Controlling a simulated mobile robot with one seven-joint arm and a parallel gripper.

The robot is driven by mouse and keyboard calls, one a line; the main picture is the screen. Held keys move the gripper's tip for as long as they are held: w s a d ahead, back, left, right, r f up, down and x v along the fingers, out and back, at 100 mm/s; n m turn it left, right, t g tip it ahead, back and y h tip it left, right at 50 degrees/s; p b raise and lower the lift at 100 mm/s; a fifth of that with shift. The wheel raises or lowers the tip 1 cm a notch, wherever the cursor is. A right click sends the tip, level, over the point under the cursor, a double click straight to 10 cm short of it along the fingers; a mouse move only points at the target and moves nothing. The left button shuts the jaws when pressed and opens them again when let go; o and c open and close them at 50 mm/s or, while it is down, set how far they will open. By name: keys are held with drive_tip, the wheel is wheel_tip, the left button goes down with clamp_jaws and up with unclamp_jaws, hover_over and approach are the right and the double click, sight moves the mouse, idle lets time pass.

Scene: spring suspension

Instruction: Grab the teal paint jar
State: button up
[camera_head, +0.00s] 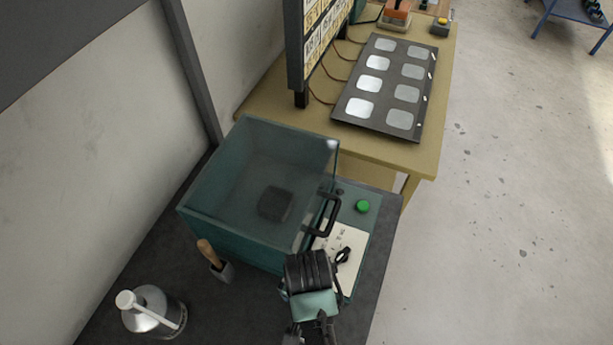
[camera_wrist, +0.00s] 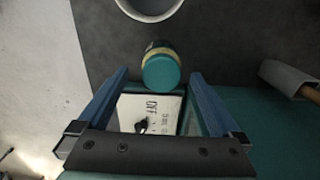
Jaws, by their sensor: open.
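The teal paint jar (camera_wrist: 160,69) shows in the wrist view, with a round teal top and a pale yellowish band below it. It stands on the dark bench top just past the edge of the machine's control panel. My gripper (camera_wrist: 159,76) is open, with its two blue fingers apart and the jar in line with the gap between the tips. I see no finger contact, and the depth is hard to judge. In the head view, my dark hand and arm cover the lower middle, and I cannot make out the jar there.
The teal cabinet (camera_head: 230,240) with its clear hood and panel (camera_head: 343,240) is close to my gripper. A scraper (camera_head: 220,268) and pump bottle (camera_head: 152,312) are left. A pale round container (camera_wrist: 150,10) is beyond the jar. A tan table (camera_head: 395,155) stands behind.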

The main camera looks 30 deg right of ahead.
drive_tip(key=shift+w+f, duration=0.2)
drive_tip(key=shift+f, duration=0.45)
drive_tip(key=f, duration=0.1)
drive_tip(key=f+p, duration=0.1)
drive_tip(key=f, duration=0.1)
drive_tip(key=shift+s+a, duration=0.15)
drive_tip(key=shift+s, duration=0.2)
drive_tip(key=shift+w+f, duration=0.15)
drive_tip(key=shift+f, duration=0.55)
clamp_jaws()
